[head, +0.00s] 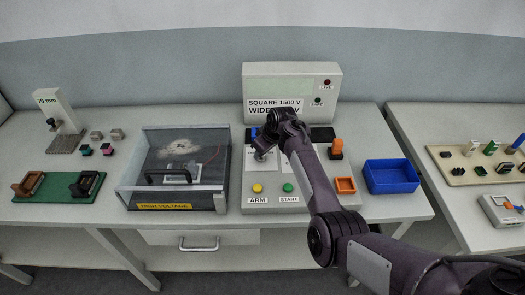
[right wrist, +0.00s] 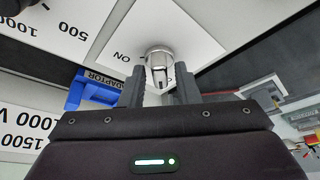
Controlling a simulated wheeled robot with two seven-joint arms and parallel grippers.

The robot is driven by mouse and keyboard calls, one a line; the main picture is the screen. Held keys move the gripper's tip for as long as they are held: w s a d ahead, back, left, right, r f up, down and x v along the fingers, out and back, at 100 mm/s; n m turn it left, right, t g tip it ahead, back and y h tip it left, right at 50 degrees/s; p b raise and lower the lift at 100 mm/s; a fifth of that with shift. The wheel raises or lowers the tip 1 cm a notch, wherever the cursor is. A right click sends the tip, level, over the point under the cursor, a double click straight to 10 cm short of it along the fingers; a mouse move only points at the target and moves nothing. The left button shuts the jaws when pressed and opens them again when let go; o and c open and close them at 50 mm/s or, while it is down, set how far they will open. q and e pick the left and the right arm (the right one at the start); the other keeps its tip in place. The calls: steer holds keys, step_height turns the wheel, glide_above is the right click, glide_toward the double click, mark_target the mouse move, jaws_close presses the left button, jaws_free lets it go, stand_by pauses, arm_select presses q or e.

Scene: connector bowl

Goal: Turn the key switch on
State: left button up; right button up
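The key switch (right wrist: 158,58) is a silver round lock with a key in it, on a white plate (right wrist: 185,30) marked "ON". In the right wrist view, the two dark fingers of my right gripper (right wrist: 159,78) stand apart, one on each side of the key's near end. I cannot tell whether they touch it. In the head view my right gripper (head: 263,146) is over the left part of the control panel (head: 272,207) and hides most of the switch. My left gripper is not in view.
A clear-walled box labelled "HIGH VOLTAGE" (head: 163,206) stands left of the panel. A display unit (head: 290,72) is behind it. A blue connector (right wrist: 92,92) is near the switch. The panel has a yellow button (head: 257,188) and a green button (head: 288,187). A blue bin (head: 391,186) is at right.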

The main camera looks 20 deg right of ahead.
jaws_close()
